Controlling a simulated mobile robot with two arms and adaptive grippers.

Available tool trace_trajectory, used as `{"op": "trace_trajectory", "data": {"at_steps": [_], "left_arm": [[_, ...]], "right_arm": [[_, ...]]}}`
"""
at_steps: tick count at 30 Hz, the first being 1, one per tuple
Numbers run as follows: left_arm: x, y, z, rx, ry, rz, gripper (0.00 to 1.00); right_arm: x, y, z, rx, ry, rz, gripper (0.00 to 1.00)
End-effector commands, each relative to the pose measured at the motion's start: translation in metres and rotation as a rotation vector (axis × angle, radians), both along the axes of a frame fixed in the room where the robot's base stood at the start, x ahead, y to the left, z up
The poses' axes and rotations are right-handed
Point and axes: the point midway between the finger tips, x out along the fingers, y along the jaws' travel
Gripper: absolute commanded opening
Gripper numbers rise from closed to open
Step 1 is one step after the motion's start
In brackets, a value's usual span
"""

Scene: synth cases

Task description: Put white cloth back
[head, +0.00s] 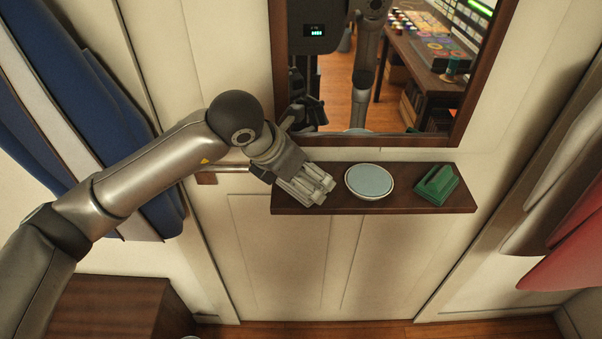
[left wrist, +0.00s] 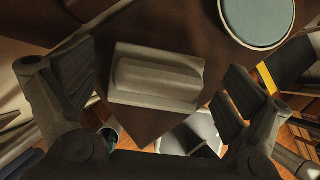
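The white cloth (left wrist: 155,78) is a folded, pale grey-white block with a raised ridge. In the left wrist view it lies on a dark wooden shelf (left wrist: 150,122). My left gripper (left wrist: 160,90) is open, with one finger on each side of the cloth; I cannot tell whether they touch it. In the head view the left gripper (head: 308,190) is over the left end of the shelf (head: 410,202) and mostly hides the cloth. My right gripper does not show directly.
A round dish with a blue-grey top (head: 369,181) stands right of the left gripper. A green folded thing (head: 437,186) lies at the shelf's right end. A mirror (head: 455,130) hangs behind. Blue cloths (head: 75,90) hang at left, red and pale ones (head: 570,255) at right.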

Motion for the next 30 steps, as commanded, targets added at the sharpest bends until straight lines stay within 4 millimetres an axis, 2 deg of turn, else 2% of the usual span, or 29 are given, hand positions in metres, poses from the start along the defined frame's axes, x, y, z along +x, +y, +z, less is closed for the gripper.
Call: {"op": "trace_trajectory", "data": {"at_steps": [8,12,13,17,24,30], "left_arm": [[0.000,0.000,0.000,0.000,0.000,0.000,1.00],[0.000,0.000,0.006,0.000,0.000,0.000,1.00],[-0.001,0.002,0.007,-0.001,-0.002,0.001,1.00],[-0.010,0.011,0.026,-0.001,-0.004,0.000,1.00],[-0.030,0.031,0.071,-0.001,-0.004,0.000,1.00],[-0.042,0.042,0.096,-0.001,-0.002,0.001,1.00]], "right_arm": [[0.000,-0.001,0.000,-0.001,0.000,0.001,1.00],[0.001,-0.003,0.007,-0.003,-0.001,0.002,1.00],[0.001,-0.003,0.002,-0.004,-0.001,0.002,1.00],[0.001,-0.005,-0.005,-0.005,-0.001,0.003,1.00],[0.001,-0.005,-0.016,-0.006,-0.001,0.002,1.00],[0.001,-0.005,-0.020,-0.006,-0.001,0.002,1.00]]}}
